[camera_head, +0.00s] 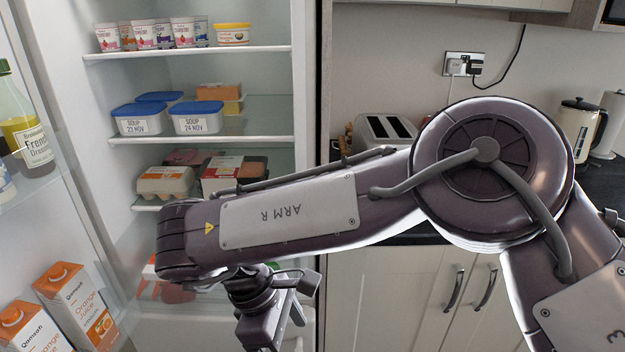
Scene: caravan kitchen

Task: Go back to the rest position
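My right arm (290,212) reaches across the picture from the lower right to the front of the open fridge. Its wrist hangs down at the left end. My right gripper (297,300) is low in the picture, below the forearm, in front of the lower fridge. It is seen partly and from above, and I cannot tell whether its fingers are apart. No object shows clearly in it. My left gripper is not in view.
The fridge door, at left, stands open with orange juice cartons (75,300) and a dressing bottle (28,125). Fridge shelves hold yoghurt pots, soup tubs (197,118) and an egg box (165,181).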

